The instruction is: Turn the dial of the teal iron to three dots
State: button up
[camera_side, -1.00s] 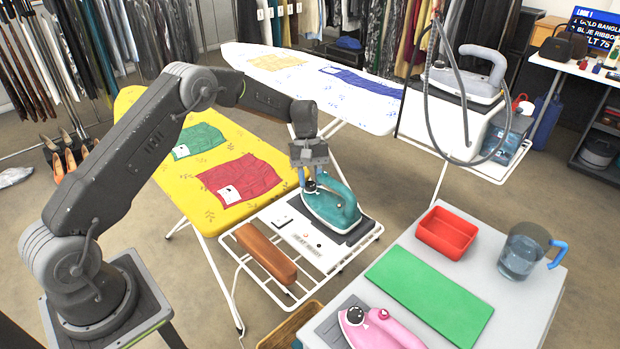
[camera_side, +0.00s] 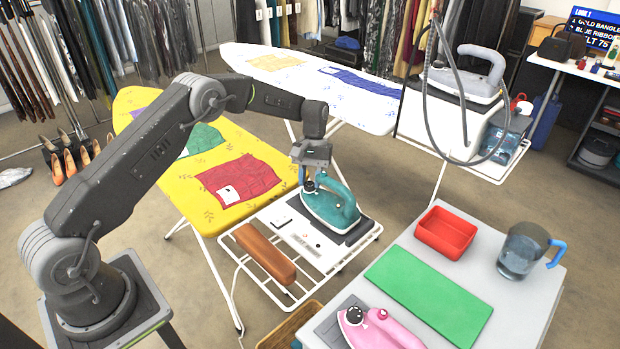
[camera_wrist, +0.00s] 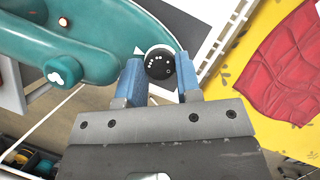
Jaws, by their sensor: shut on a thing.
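The teal iron (camera_side: 331,207) sits on a dark rest plate (camera_side: 360,231) on the white wire rack at the yellow ironing board's end. It fills the upper left of the wrist view (camera_wrist: 100,58). Its round black dial (camera_wrist: 159,66) carries several small white dots. A white pointer mark (camera_wrist: 139,50) lies at the dial's upper left; I cannot tell which dot group it meets. My gripper (camera_wrist: 158,76) is shut on the dial, with one blue fingertip on each side. In the side view my gripper (camera_side: 306,180) points down at the iron, and the fingers partly hide the dial.
A wooden block (camera_side: 265,252) and a white panel (camera_side: 303,237) lie beside the iron on the rack. A red cloth (camera_side: 240,180) lies on the yellow board. A pink iron (camera_side: 375,331), green mat (camera_side: 430,292), red tray (camera_side: 446,232) and jug (camera_side: 520,252) occupy the grey table.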

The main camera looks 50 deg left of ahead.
jog(key=o, duration=0.9)
jog(key=shift+o, duration=0.2)
jog(key=v, duration=1.2)
